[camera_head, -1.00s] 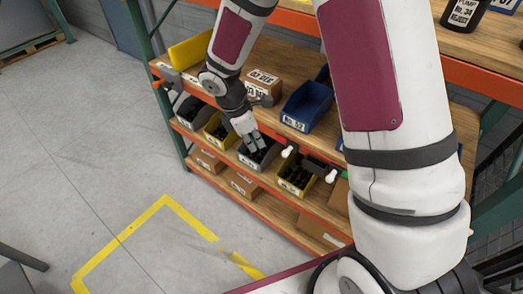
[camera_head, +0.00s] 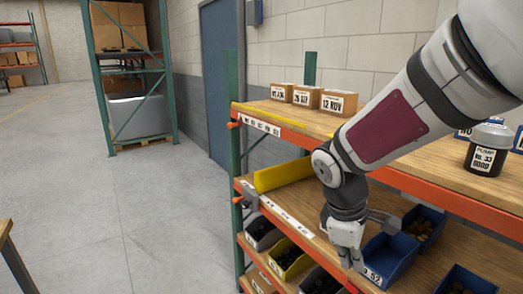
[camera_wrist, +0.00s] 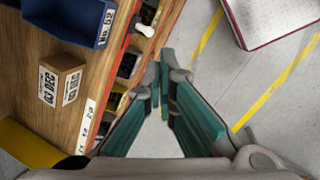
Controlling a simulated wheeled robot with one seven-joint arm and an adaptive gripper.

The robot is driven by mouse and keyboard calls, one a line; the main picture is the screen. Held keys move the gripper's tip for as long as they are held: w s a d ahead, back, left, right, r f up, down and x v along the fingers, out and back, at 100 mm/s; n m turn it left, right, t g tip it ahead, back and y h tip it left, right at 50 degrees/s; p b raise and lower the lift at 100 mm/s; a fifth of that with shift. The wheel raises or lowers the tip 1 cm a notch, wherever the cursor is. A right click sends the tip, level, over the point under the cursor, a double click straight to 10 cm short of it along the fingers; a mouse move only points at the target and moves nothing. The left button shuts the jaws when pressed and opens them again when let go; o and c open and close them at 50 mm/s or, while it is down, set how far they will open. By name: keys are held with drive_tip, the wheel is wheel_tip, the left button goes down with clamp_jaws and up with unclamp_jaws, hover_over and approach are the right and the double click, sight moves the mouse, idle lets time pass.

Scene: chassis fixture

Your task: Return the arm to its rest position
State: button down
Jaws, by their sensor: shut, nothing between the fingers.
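My arm (camera_head: 385,128) reaches down from the upper right in the head view, its elbow bent towards the shelf. My gripper (camera_head: 352,264) hangs pointing down in front of the shelf's middle board, beside a blue bin (camera_head: 392,258) in the picture. I cannot tell whether it touches the bin. In the wrist view my gripper (camera_wrist: 163,68) shows its two teal-padded fingers with their tips together and nothing between them. Past the tips lie the shelf front and the floor.
A shelf rack with an orange beam (camera_head: 440,190) fills the right side. A yellow bar (camera_head: 283,175) and a dated carton (camera_wrist: 61,80) are on its middle board. The floor (camera_head: 150,220) at left is clear.

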drive_tip(key=s+r+m+t+y, duration=0.1)
drive_tip(key=s+r+m, duration=0.4)
drive_tip(key=s, duration=0.3)
drive_tip(key=s+r+m+t+y, duration=0.2)
drive_tip(key=s+r+m, duration=0.3)
drive_tip(key=s, duration=0.3)
drive_tip(key=shift+s+d+m+t, duration=0.3)
drive_tip(key=shift+s+d+m, duration=0.15)
drive_tip(key=shift+m, duration=0.35)
